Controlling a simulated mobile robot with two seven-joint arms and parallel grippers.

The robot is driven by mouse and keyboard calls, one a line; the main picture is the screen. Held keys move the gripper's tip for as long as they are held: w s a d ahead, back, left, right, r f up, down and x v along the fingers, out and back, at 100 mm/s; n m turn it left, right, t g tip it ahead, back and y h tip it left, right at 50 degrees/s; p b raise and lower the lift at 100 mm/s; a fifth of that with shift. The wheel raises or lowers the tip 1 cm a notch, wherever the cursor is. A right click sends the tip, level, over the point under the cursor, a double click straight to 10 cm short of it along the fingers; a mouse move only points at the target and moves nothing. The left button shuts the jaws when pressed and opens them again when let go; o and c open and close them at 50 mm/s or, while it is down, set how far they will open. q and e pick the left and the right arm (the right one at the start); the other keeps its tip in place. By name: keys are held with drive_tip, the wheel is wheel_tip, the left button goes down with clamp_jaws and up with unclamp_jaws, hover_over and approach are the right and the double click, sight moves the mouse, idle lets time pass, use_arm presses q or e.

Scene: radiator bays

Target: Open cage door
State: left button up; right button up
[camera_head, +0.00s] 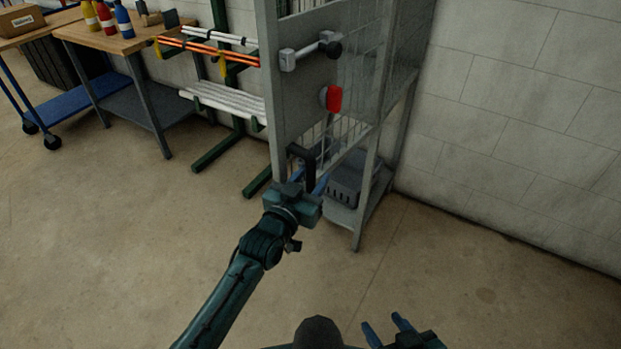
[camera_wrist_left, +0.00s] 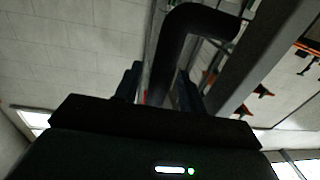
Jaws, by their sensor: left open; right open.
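The grey metal cage (camera_head: 360,130) stands against the wall, with its door (camera_head: 300,85) facing me at the left. The door carries a bar latch (camera_head: 310,52) with a black knob, a red knob (camera_head: 332,98) and a black handle (camera_head: 309,168) low down. My left gripper (camera_head: 314,183) is open at the black handle. In the left wrist view the handle (camera_wrist_left: 183,40) runs down between the two fingers; contact cannot be told. My right gripper (camera_head: 387,328) is open and empty at the bottom of the head view.
A grey crate (camera_head: 344,188) sits on the cage's bottom shelf. A green rack (camera_head: 238,130) with rods stands left of the cage. A wooden table (camera_head: 115,38) with bottles and a blue cart (camera_head: 60,122) stand further left. The floor in front is clear.

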use_arm(q)
drive_tip(key=shift+s, duration=0.1)
drive_tip(key=v, duration=1.3)
use_arm(e)
drive_tip(key=shift+a, duration=0.1)
use_arm(q)
drive_tip(key=s+a+f+n+g+y+p, duration=0.1)
drive_tip(key=s+a+f+g+y, duration=0.1)
drive_tip(key=s+f, duration=0.3)
drive_tip(key=s+a+f+n+g+y+p, duration=0.1)
drive_tip(key=s+a+f, duration=0.4)
drive_tip(key=s, duration=0.5)
drive_tip(key=f+g+y+p, duration=0.1)
drive_tip(key=g, duration=0.1)
drive_tip(key=shift+a+f+g, duration=0.15)
drive_tip(key=shift+a+g, duration=0.15)
drive_tip(key=shift+g, duration=0.1)
use_arm(e)
drive_tip(key=shift+s+d+r+g+h, duration=0.1)
drive_tip(key=shift+s+d+g+h, duration=0.2)
drive_tip(key=shift+d, duration=0.45)
drive_tip(key=shift+w+r, duration=0.2)
